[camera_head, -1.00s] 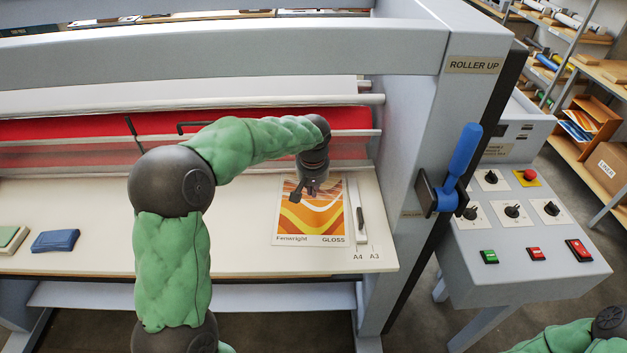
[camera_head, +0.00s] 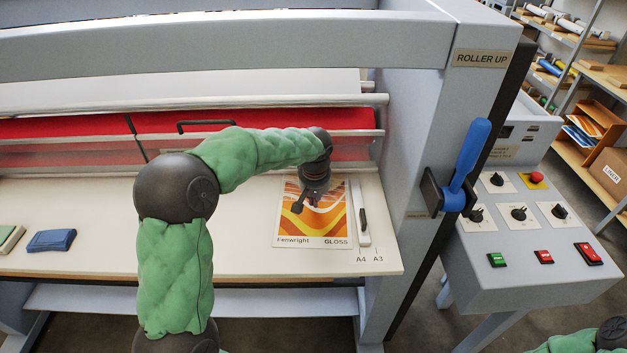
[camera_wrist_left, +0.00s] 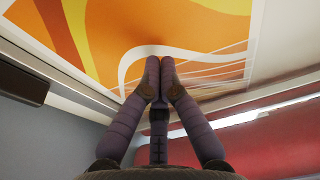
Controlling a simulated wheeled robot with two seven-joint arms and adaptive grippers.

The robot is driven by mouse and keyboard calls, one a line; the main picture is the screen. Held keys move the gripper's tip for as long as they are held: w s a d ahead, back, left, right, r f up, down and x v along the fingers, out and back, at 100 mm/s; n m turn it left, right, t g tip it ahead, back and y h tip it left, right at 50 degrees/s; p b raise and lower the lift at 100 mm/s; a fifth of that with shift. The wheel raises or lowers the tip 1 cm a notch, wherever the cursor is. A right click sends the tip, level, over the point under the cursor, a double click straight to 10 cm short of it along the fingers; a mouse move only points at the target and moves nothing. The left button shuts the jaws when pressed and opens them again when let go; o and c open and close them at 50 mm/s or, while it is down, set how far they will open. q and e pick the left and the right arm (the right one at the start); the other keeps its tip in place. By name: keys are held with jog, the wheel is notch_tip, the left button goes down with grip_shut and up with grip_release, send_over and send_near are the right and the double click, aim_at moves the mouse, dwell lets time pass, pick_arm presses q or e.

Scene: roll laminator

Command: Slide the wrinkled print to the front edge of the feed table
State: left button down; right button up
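The print (camera_head: 285,225), with orange, yellow and white waves and the words Fenwright and GLOSS, lies on the right part of the cream feed table (camera_head: 180,250). Its lower edge is a little behind the table's front edge. My left gripper (camera_head: 306,206) is over the middle of the print and hides part of it. In the left wrist view its fingertips (camera_wrist_left: 160,68) are together, at or just above the print (camera_wrist_left: 110,35); I cannot tell if they touch. Thin pale lines cross the print there. My right gripper is out of view.
A guide strip (camera_head: 361,215) lies right of the print, near the A4 and A3 marks.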

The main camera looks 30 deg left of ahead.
aim_at(317, 232)
pick_arm(q)
jog(key=shift+s+f+b, duration=0.1)
jog(key=shift+f+b, duration=0.4)
jog(key=shift+f, duration=0.45)
dwell(0.7)
jog(key=shift+d, duration=0.1)
dwell(0.3)
jog(key=shift+s+d+f, duration=0.15)
jog(key=shift+s+d, duration=0.05)
jog(key=shift+s, duration=0.2)
jog(key=shift+s+d+b, duration=0.3)
jog(key=shift+s+d, duration=0.2)
jog(key=shift+s, duration=0.2)
jog(key=shift+s+d+b, duration=0.3)
jog(key=shift+s+d, duration=0.15)
jog(key=shift+s, duration=0.2)
jog(key=shift+s+d+b, duration=0.35)
jog(key=shift+s+d, duration=0.35)
jog(key=shift+s, duration=0.2)
jog(key=shift+s+d, duration=0.5)
jog(key=shift+s, duration=0.2)
